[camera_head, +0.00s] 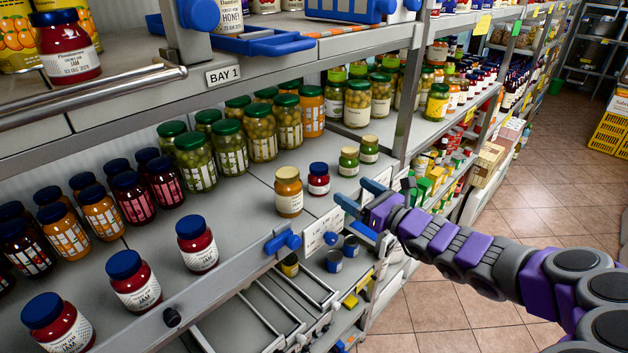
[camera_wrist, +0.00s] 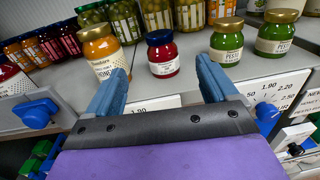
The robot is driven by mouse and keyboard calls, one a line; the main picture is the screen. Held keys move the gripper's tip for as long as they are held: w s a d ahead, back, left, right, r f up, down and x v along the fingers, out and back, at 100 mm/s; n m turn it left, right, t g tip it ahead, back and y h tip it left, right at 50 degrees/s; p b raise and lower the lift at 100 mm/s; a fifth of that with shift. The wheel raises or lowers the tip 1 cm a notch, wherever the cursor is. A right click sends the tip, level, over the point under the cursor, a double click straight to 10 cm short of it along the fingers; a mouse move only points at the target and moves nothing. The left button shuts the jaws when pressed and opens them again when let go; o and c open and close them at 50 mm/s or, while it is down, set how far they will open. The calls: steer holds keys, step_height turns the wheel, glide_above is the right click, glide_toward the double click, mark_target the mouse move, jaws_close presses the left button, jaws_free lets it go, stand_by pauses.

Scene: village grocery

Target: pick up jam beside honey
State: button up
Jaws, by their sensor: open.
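The jam beside the honey is a small red jar with a blue lid (camera_head: 318,180), standing upright on the shelf. The honey jar (camera_head: 288,192), amber with a gold lid, stands just left of it. In the wrist view the jam (camera_wrist: 163,54) stands beyond the fingers and between them, with the honey (camera_wrist: 104,52) to the left, near the left finger. My gripper (camera_head: 355,197) is open and empty, in front of the shelf edge and to the right of the jam. It also shows in the wrist view (camera_wrist: 160,85), its blue fingers spread apart.
Two green pesto jars (camera_head: 358,157) stand right of the jam; they show in the wrist view (camera_wrist: 227,42). Other red jam jars (camera_head: 197,243) stand at the left front. Pickle jars (camera_head: 195,160) line the back. A price rail (camera_head: 322,232) and blue clip (camera_head: 283,242) edge the shelf.

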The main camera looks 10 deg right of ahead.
mark_target(325, 174)
steer(key=x, duration=1)
steer(key=shift+w+a, duration=0.15)
steer(key=shift+w, duration=0.05)
steer(key=x, duration=0.4)
steer(key=shift+w+f, duration=0.25)
steer(key=shift+f, duration=0.05)
steer(key=shift+w+a+r, duration=0.1)
steer(key=shift+w+a, duration=0.1)
steer(key=shift+w, duration=0.1)
steer(key=c, duration=1.3)
